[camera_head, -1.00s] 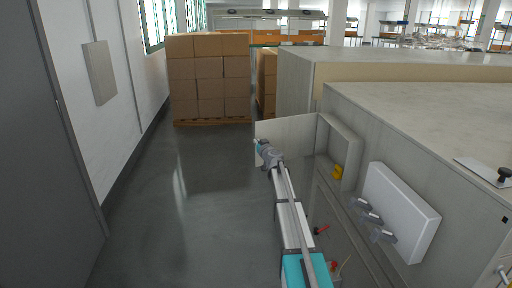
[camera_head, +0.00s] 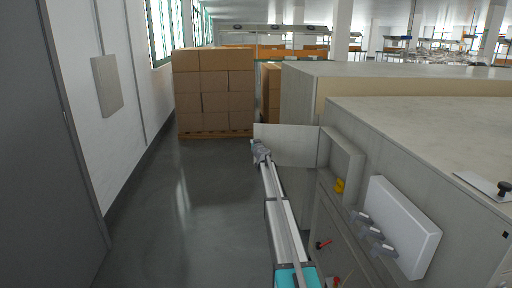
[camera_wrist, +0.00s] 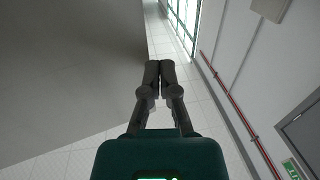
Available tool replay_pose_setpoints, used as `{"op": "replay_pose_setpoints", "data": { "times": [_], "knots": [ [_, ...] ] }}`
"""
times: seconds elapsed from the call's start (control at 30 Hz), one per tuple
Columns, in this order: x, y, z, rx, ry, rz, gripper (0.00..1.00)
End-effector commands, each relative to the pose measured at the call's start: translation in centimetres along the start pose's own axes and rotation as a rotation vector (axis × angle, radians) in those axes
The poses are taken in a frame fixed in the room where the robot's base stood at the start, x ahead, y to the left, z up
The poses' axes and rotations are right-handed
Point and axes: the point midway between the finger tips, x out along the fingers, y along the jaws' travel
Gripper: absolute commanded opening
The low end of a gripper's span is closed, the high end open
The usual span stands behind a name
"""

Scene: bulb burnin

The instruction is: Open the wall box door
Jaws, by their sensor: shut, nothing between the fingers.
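The wall box (camera_head: 345,163) is a pale grey shallow box on the side of the cabinet at the right. Its flat door (camera_head: 292,146) stands open, swung out to the left across the aisle. My gripper (camera_head: 256,146) is at the free left end of the door, in front of its face in the head view. I cannot tell whether it touches. In the wrist view my gripper (camera_wrist: 160,68) has its two fingers together with nothing between them. A large plain grey surface fills the left of that view, close beside the fingers; it may be the door.
A yellow part (camera_head: 339,185), a white panel with grey handles (camera_head: 402,225) and a red handle (camera_head: 323,244) are on the cabinet side near my arm. Stacked cartons (camera_head: 213,92) stand behind. The aisle floor (camera_head: 180,210) to the left is clear.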

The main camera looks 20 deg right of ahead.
Motion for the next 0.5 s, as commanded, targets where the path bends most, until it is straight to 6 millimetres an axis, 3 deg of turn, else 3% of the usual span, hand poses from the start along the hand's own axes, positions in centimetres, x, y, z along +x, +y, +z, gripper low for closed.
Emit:
{"op": "replay_pose_setpoints", "data": {
  "times": [0.5],
  "knots": [
    [0.68, 0.6, 0.0, 0.0, 0.0, 0.002, 0.0]
  ]
}}
